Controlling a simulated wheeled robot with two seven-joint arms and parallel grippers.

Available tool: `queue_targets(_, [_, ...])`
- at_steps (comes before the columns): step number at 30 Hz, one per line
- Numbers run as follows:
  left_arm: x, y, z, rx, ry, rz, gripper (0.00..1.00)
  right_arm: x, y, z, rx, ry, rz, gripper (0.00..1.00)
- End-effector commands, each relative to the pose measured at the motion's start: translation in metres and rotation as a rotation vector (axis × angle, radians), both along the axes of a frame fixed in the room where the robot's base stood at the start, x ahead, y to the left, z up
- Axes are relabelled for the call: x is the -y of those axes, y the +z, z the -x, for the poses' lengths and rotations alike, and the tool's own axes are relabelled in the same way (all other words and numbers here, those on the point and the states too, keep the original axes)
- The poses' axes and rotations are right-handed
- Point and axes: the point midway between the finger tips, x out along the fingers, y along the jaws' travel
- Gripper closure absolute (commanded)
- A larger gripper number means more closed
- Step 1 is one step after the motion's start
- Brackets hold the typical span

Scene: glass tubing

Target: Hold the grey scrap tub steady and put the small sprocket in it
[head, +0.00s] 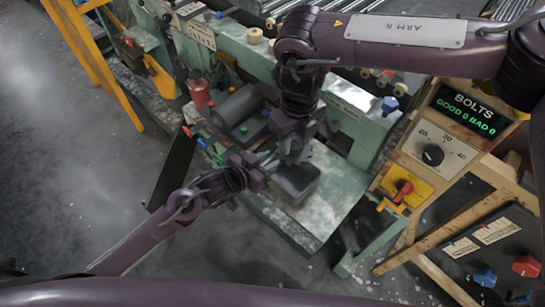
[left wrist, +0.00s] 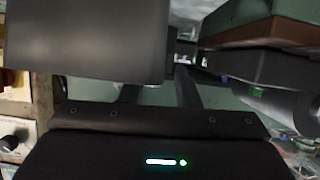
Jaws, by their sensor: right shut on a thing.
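The grey scrap tub (head: 298,182) stands on the pale green bench, partly covered by my right gripper. What seems to be its dark grey wall (left wrist: 85,40) fills the upper left of the left wrist view. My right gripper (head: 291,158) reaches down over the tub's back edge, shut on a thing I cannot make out. My left gripper (head: 268,168) is at the tub's left side. Its two fingers (left wrist: 158,90) show apart in the left wrist view; I cannot tell whether they touch the tub. I cannot pick out the small sprocket; my grippers hide part of this spot.
A dark grey cylinder (head: 237,106) and a red bottle (head: 198,90) stand behind and left of the grippers. The green machine frame (head: 245,50) runs behind. A wooden control panel (head: 430,150) stands to the right. The bench's front edge is close to the tub.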

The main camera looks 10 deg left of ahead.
Motion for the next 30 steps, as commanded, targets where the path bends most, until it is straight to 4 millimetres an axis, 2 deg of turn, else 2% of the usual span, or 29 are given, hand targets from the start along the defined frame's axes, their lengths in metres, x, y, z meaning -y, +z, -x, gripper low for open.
queue_targets(6, [0.0098, -0.0063, -0.0125, 0.0, 0.0, 0.0, 0.71, -0.0003, 0.0005, -0.0002, 0.001, 0.0, -0.001, 0.96])
queue_targets(15, [0.0109, -0.0071, -0.0136, 0.0, -0.001, 0.0, 0.71, -0.0003, 0.0005, -0.0002, 0.001, 0.0, -0.001, 0.96])
queue_targets(22, [0.0107, -0.0071, -0.0135, 0.0, 0.0, 0.0, 1.0, -0.0003, 0.0005, -0.0002, 0.001, 0.0, -0.001, 0.96])
queue_targets(30, [0.0105, -0.0072, -0.0134, -0.001, 0.0, -0.001, 1.0, -0.0002, 0.0005, -0.0002, 0.001, 0.0, -0.001, 0.96])
